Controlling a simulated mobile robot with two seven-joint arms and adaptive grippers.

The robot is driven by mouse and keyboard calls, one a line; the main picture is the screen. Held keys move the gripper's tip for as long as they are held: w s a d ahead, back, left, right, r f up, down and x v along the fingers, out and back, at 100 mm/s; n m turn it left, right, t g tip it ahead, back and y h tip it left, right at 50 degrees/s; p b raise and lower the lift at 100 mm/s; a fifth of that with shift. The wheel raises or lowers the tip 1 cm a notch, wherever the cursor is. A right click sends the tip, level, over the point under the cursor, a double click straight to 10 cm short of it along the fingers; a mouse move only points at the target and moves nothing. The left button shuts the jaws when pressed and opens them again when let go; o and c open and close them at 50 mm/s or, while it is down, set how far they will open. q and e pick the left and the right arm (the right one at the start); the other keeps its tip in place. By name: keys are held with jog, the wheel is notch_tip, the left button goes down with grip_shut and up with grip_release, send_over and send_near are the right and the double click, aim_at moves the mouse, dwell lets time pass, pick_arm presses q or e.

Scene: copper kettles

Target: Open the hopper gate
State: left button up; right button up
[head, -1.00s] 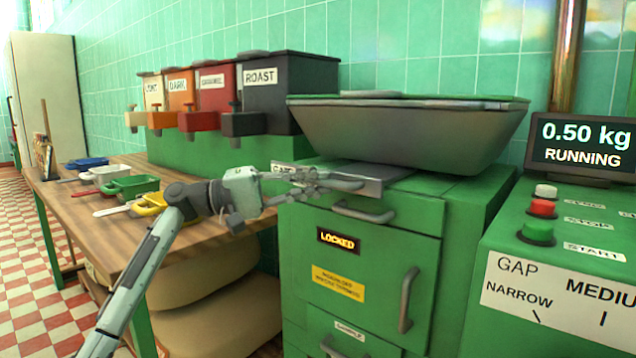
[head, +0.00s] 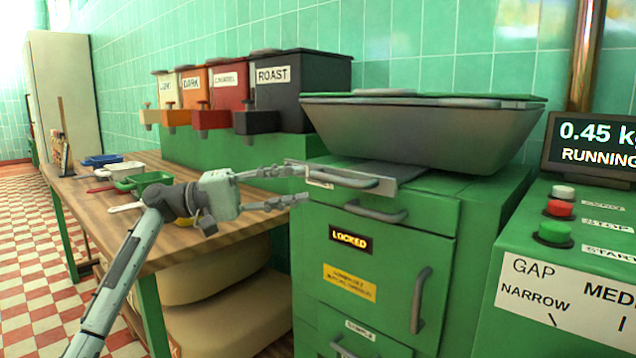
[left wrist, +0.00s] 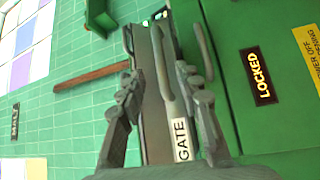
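The hopper gate is a grey metal plate (head: 390,184) with a bar handle (head: 345,180), under the front of the hopper (head: 425,130). A flat grey slide (head: 388,172) shows behind the plate, outside the green cabinet. My left gripper (head: 303,184) is open at the plate's left end. In the left wrist view, its fingers (left wrist: 158,78) stand apart on either side of the gate's handle (left wrist: 164,75), above the GATE label (left wrist: 181,142). I cannot tell whether a finger touches it. My right gripper is not in view.
Below the gate, the cabinet has another handle (head: 375,213) and a lit LOCKED sign (head: 350,239). The display (head: 597,145) reads 0.45 kg, RUNNING. The control buttons (head: 555,232) are at right. A wooden table (head: 235,205) with scoops and trays is at left.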

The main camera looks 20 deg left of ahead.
pick_arm(q)
jog(key=v, duration=0.5)
jog(key=shift+a, duration=0.2)
jog(key=shift+f, duration=0.1)
jog(key=s+d+f+g+y+p, duration=0.1)
jog(key=s+d+f+y, duration=0.15)
jog(key=f, duration=1.05)
jog(key=s+d+f+g+y+p, duration=0.1)
jog(key=s+d+f+y, duration=0.2)
jog(key=f, duration=0.9)
jog(key=s+d+f+g+y+p, duration=0.1)
jog(key=d+f+y, duration=0.3)
jog(key=f, duration=0.9)
jog(key=s+a+f+m+g+y+p, duration=0.1)
jog(key=s+a+f+m+y, duration=0.1)
jog(key=s+f+y, duration=0.2)
jog(key=s+a+f+m+g+y+p, duration=0.1)
jog(key=s+f+y, duration=0.4)
jog(key=s, duration=1.3)
notch_tip(320, 180, down, 5)
jog(key=shift+a+r+m, duration=0.1)
jog(key=shift+a+m, duration=0.45)
jog(key=shift+m, duration=0.45)
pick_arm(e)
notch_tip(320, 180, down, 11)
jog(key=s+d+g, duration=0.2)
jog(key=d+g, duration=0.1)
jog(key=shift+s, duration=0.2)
